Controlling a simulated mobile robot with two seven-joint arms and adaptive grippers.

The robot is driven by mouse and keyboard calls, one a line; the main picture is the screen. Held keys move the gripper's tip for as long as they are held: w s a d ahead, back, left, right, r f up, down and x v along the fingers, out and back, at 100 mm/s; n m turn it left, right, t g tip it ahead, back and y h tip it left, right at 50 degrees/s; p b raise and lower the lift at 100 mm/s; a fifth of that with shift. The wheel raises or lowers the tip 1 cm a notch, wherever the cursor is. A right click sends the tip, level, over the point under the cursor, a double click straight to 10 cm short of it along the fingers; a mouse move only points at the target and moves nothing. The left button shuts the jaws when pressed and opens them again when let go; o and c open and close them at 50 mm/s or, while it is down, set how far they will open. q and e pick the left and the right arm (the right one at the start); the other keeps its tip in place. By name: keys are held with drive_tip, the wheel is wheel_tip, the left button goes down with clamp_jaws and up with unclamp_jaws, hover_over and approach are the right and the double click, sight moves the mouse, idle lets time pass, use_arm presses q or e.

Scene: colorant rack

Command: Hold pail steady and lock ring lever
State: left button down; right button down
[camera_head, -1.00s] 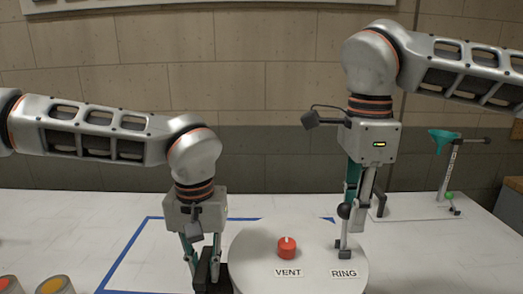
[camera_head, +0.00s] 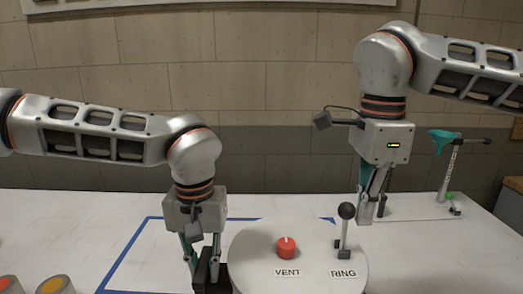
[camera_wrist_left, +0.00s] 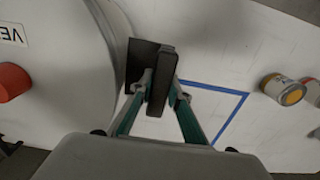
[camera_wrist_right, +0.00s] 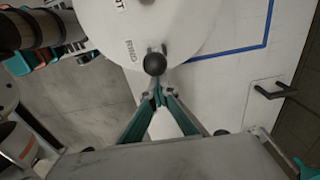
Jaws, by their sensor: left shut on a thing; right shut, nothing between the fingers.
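The pail's round white lid (camera_head: 262,262) has a red VENT knob (camera_head: 286,247) and a RING lever (camera_head: 345,228) with a black ball top. The lever stands nearly upright above its RING label. My left gripper (camera_head: 207,262) is shut on a black handle (camera_head: 214,275) at the pail's left side; the left wrist view shows the fingers around this dark handle (camera_wrist_left: 161,80). My right gripper (camera_head: 366,218) is shut and empty, just right of the lever and apart from it. In the right wrist view the lever's black ball (camera_wrist_right: 154,64) is just beyond the fingertips (camera_wrist_right: 160,98).
A blue tape outline (camera_head: 128,255) marks the white table around the pail. A stand with a teal top (camera_head: 445,137) is at the back right. Paint cans (camera_head: 54,285) stand at the front left. A black handle (camera_wrist_right: 275,90) on a white plate shows in the right wrist view.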

drive_tip(key=shift+d, duration=0.1)
drive_tip(key=shift+d+f, duration=0.1)
drive_tip(key=shift+d, duration=0.8)
drive_tip(key=shift+d, duration=1)
drive_tip(key=c, duration=2.4)
unclamp_jaws()
drive_tip(key=shift+o, duration=0.2)
